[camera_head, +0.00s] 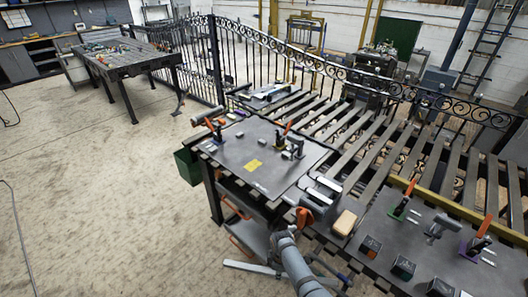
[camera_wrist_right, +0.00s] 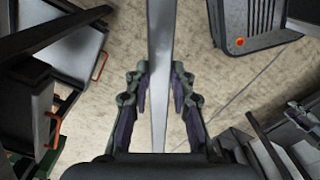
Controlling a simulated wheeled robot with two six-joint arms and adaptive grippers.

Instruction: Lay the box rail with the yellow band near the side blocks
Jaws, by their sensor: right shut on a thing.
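My right arm (camera_head: 300,272) comes in at the bottom of the head view, beside the near edge of the dark plate table (camera_head: 222,152). In the right wrist view my right gripper (camera_wrist_right: 160,82) is shut on a long, light grey bar (camera_wrist_right: 161,40), which runs lengthwise between its fingers above the floor. No yellow band shows on the visible part of this bar. Small grey blocks (camera_head: 286,155) sit on the plate beside a yellow square (camera_head: 253,165); I cannot tell which are the side blocks. My left gripper is not in view.
Orange-handled clamps (camera_head: 213,126) stand on the plate. A second dark plate (camera_head: 375,233) at the right carries clamps and small boxes. A slatted rack (camera_head: 345,135) and a black scroll fence (camera_head: 290,50) lie behind. Open floor (camera_head: 90,180) is at the left.

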